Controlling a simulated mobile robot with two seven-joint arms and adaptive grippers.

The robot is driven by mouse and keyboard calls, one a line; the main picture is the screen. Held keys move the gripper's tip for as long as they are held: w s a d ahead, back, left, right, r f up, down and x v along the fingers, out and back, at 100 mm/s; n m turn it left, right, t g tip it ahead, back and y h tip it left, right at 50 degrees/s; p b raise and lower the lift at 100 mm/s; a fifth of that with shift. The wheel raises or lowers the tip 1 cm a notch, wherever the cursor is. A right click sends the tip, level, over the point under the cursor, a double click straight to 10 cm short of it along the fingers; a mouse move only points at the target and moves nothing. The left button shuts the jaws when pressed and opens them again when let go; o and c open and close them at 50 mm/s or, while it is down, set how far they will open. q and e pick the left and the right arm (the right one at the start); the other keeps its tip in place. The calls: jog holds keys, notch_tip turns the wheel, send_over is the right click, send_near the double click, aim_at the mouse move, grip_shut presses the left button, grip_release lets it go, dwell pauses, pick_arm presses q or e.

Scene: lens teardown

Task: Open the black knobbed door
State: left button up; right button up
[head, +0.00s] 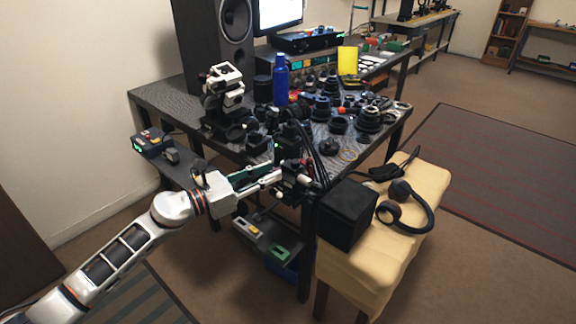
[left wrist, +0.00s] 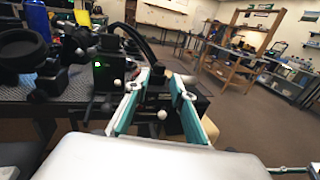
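My left gripper (head: 278,172) reaches in from the left to the front edge of the cluttered table. In the left wrist view its two teal fingers (left wrist: 160,76) stand apart, with a gap between them. A dark device with a green light (left wrist: 104,70) is just left of the fingers. A small white round knob (left wrist: 117,83) shows near it, and another white knob (left wrist: 162,115) appears between the fingers, in front of dark parts. I cannot make out the black door's outline or whether it is open. Touch between the fingers and a knob cannot be told. My right gripper is not in view.
The table (head: 160,97) holds many dark lens parts, a blue bottle (head: 281,80) and a speaker (head: 222,40). A yellow-covered bench (head: 400,250) with a black box (head: 346,213) and headphones (head: 412,208) stands at right. Open floor lies beyond the bench.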

aim_at(292, 163)
pick_arm(q)
jog(key=x, duration=0.6)
jog(key=shift+w+d, duration=0.2)
jog(key=shift+d, duration=0.05)
grip_shut()
